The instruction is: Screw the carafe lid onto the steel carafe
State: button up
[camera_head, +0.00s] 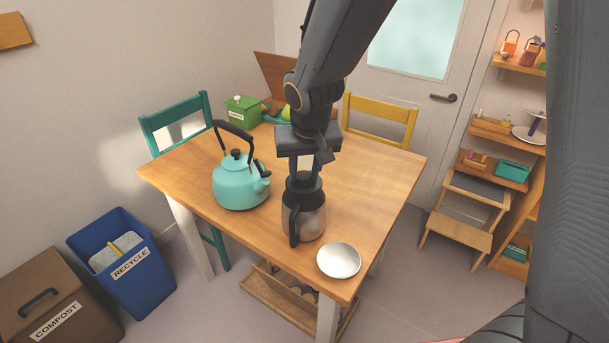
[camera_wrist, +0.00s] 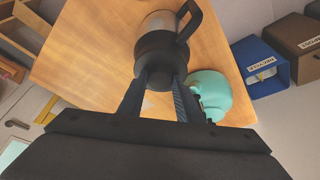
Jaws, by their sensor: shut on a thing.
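The steel carafe (camera_head: 312,222) stands upright on the wooden table near its front edge, with its black handle (camera_head: 294,226) facing the camera. My gripper (camera_head: 303,174) points down over the carafe's mouth and is shut on the dark carafe lid (camera_head: 303,186). The lid is at the top of the carafe, in line with it. In the wrist view my fingers (camera_wrist: 158,80) grip the lid (camera_wrist: 157,66) from both sides, and the steel body (camera_wrist: 158,20) shows beyond. The dark lid and collar blend together, so I cannot tell whether the lid is fully seated.
A turquoise kettle (camera_head: 240,186) stands close left of the carafe. A white bowl (camera_head: 339,260) sits at the table's front corner. A green box (camera_head: 242,110) and an open wooden box (camera_head: 277,76) are at the back. The table's right side (camera_head: 375,180) is clear.

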jog(key=shift+w+a+m+h+b, duration=0.15)
jog(key=shift+m+h+b, duration=0.35)
jog(key=shift+m+b, duration=1.55)
jog(key=shift+a+m+h+b, duration=0.1)
jog(key=shift+m+h+b, duration=0.25)
jog(key=shift+b, duration=1.05)
jog(key=shift+m+b, duration=0.3)
jog(key=shift+m, duration=0.2)
jog(key=o, duration=1.1)
